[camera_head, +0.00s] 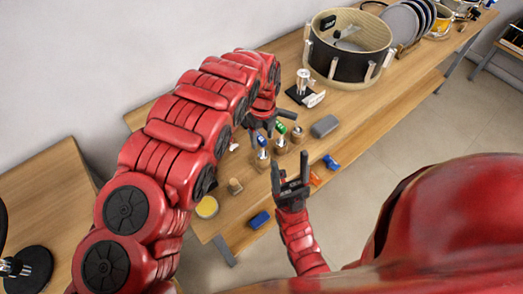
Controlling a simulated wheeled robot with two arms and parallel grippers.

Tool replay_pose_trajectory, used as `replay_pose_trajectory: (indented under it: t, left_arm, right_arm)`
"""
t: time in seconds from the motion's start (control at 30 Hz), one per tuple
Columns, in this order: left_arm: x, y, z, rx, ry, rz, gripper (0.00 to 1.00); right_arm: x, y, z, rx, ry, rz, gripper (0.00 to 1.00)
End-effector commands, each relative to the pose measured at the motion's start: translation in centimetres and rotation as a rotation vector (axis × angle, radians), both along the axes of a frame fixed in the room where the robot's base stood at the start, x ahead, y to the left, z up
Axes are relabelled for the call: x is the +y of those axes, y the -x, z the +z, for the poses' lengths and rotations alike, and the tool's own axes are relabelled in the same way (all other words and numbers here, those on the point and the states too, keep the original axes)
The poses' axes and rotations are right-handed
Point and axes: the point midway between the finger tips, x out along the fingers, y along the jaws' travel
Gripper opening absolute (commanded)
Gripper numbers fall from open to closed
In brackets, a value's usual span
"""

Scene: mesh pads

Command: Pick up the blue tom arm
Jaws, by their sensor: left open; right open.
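A small upright metal piece with a blue top (262,143), apparently the blue tom arm, stands on the wooden bench among similar pieces. One neighbour has a green top (281,128). My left gripper (268,124) reaches down from above, just behind the blue and green pieces; its dark fingers are open, and I cannot tell whether they touch either piece. My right gripper (291,168) is open and empty, fingers pointing up, in front of the pieces near the bench's front edge. My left arm hides part of the bench on the left.
A drum shell (349,62) and grey discs (400,22) stand farther back on the bench (372,112). A grey block (325,126), a blue item (331,162), a blue block (259,220) and a yellow round item (207,207) lie nearer. Another table (45,190) is at left.

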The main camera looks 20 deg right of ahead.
Motion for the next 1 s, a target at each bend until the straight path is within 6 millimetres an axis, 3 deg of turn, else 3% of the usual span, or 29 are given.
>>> replay_pose_trajectory:
  t: [0.33,0.6,0.87,1.0]
  left_arm:
    - [0.2,-0.1,-2.9,0.001,0.0,-0.001,0.65]
    - [0.1,-0.2,-5.0,-0.002,0.002,-0.001,0.65]
    - [0.1,-0.3,-5.2,-0.002,0.002,0.0,0.65]
    - [0.1,-0.3,-5.2,-0.002,0.002,0.0,0.42]
  right_arm:
    - [0.0,0.0,2.9,0.0,0.0,0.0,0.64]
    - [0.0,0.0,3.3,0.0,0.0,0.0,0.64]
    - [0.0,0.0,3.3,0.0,0.0,0.0,0.64]
    - [0.0,0.0,3.3,0.0,0.0,0.0,0.64]
